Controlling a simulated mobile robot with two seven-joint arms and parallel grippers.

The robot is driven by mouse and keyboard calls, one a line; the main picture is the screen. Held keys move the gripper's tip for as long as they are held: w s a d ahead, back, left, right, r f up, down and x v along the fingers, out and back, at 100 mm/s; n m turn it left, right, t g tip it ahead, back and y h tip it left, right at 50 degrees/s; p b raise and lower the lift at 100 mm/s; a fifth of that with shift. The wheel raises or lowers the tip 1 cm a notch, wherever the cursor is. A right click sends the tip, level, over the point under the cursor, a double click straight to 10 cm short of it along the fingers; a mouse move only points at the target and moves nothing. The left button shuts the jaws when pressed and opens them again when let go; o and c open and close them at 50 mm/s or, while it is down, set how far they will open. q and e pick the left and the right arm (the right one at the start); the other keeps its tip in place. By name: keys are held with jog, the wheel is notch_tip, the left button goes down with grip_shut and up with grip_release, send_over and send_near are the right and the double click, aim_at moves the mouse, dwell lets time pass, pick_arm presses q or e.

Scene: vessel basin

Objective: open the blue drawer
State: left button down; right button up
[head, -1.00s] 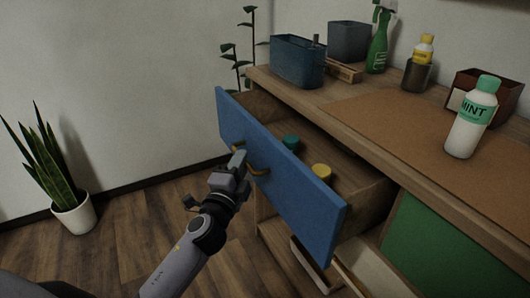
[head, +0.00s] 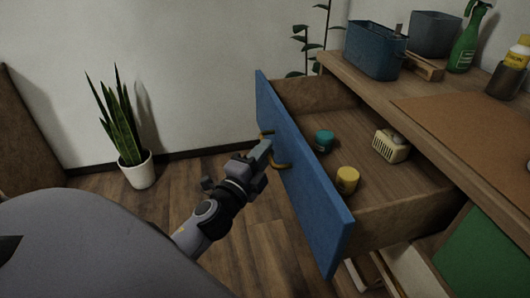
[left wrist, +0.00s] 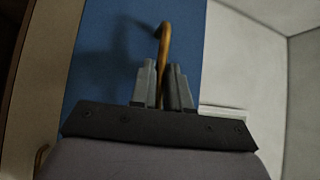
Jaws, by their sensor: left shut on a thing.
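The blue drawer (head: 300,176) is pulled well out of the wooden desk, and its inside shows in the head view. My left gripper (head: 264,152) is at the front of the drawer, shut on the brass handle (head: 280,164). In the left wrist view the two fingers (left wrist: 164,88) close around the handle (left wrist: 165,45), with the blue front (left wrist: 110,45) behind it. A teal-lidded item (head: 324,141), a yellow-lidded item (head: 347,180) and a small cream box (head: 391,145) are in the drawer. My right gripper is not in view.
On the desk top (head: 385,88) stand a blue bin (head: 375,50), a grey bin (head: 435,35), a green spray bottle (head: 467,42) and a dark cup with a yellow-topped bottle (head: 506,78). A green panel (head: 485,250) is below. A potted plant (head: 138,170) stands by the wall.

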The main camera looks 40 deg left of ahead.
pick_arm(q)
jog(key=c, duration=1.2)
grip_release()
jog(key=shift+o, duration=0.2)
jog(key=s+d+f+b, duration=0.1)
jog(key=s, duration=0.6)
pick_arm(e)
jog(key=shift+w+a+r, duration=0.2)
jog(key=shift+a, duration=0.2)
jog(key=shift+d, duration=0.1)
pick_arm(q)
jog(key=shift+s, duration=0.1)
